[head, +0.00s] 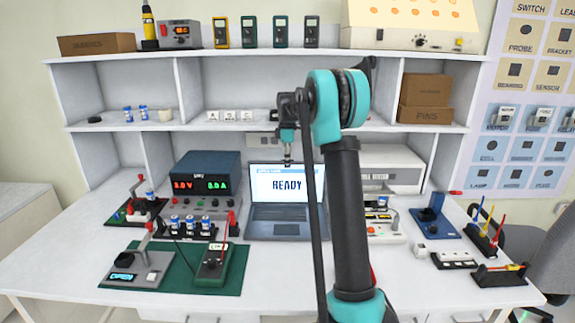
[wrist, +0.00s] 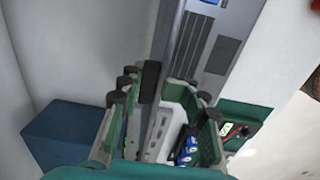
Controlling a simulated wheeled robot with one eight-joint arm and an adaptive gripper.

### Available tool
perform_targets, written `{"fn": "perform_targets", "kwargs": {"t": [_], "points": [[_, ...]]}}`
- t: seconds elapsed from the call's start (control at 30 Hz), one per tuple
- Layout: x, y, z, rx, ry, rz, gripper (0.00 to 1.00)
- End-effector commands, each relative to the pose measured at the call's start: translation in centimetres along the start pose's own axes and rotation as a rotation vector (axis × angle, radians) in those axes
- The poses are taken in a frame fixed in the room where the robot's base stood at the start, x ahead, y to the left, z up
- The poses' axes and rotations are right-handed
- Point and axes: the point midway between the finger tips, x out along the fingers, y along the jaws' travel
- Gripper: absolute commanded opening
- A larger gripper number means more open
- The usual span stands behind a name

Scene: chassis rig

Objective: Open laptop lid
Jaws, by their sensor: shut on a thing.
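The laptop (head: 286,215) stands open at the middle of the workbench. Its lit screen (head: 272,186) is upright and reads READY. The keyboard deck lies flat toward me and also shows in the wrist view (wrist: 196,50). My gripper (head: 288,161) points down at the top edge of the lid. In the wrist view its green fingers (wrist: 163,88) sit on either side of the lid's thin edge, shut on it. My arm covers the right side of the laptop in the head view.
A blue power supply (head: 206,174) stands just left of the laptop. A green mat with a meter (head: 213,265) lies at front left. Shelves (head: 232,92) rise behind. A white instrument (head: 392,168) stands to the right. Clear bench lies in front of the laptop.

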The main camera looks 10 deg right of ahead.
Motion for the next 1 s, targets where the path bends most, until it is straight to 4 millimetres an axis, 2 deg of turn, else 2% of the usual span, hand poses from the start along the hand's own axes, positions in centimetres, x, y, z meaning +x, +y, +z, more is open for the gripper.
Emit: {"fn": "perform_targets", "kwargs": {"t": [0.4,0.9,0.93,1.0], "points": [[-0.3,2.3,-0.1,0.000,0.001,0.000,0.00],[-0.2,2.6,-0.2,-0.002,0.003,-0.001,0.00],[-0.2,2.6,-0.2,-0.002,0.003,-0.001,0.30],[-0.2,2.6,-0.2,-0.002,0.003,-0.002,0.29]]}}
